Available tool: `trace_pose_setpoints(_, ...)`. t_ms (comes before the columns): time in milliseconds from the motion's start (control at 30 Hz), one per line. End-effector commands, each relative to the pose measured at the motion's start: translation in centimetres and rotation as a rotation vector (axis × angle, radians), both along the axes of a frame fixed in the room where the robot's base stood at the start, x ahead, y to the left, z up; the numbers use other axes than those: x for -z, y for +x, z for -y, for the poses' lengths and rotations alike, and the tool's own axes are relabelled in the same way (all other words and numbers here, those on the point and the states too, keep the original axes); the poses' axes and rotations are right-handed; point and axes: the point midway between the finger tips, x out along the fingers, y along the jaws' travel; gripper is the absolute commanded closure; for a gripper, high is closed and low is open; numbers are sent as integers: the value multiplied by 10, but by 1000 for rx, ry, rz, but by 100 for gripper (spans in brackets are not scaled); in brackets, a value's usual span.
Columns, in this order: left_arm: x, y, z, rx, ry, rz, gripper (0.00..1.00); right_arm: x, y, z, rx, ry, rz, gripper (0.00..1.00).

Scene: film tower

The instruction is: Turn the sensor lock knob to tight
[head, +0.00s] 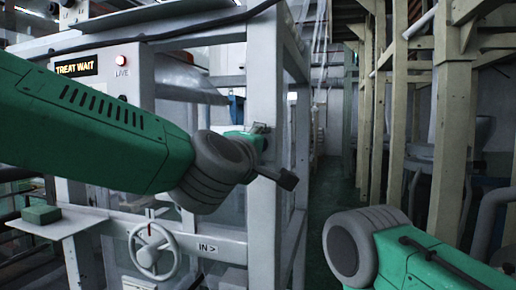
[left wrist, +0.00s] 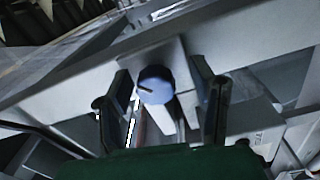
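The sensor lock knob, a round blue-grey knob (left wrist: 154,85) with a dark pointer line on its face, sits on a pale plate (left wrist: 172,52) fixed to a grey frame beam in the left wrist view. My left gripper (left wrist: 161,75) is open, with one dark finger on each side of the knob. A gap shows between the right finger and the knob; contact on the left side is unclear. In the head view my left gripper (head: 272,152) is at the grey upright post, where the knob cannot be made out clearly. My right gripper is out of view.
A grey machine frame (head: 262,60) carries a lit "TREAT WAIT" sign (head: 76,66) and a red lamp (head: 121,60). A handwheel (head: 154,250) and a small shelf (head: 60,222) are lower left. An aisle (head: 325,195) runs between the frame and wooden posts (head: 450,120) at right.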

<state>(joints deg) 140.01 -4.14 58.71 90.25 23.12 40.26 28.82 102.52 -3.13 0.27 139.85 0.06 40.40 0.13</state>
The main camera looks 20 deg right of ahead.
Motion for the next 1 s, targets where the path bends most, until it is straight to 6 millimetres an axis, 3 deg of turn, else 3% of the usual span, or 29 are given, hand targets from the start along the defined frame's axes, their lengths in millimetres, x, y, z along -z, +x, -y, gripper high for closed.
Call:
trace_pose_setpoints(267,-3,-5,-6,-2,-4,3,49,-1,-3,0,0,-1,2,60)
trace_pose_setpoints(700,2,-75,-52,0,-1,2,49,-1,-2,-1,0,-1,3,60)
trace_pose_setpoints(1000,4,-97,-65,0,1,-2,49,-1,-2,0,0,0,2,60)
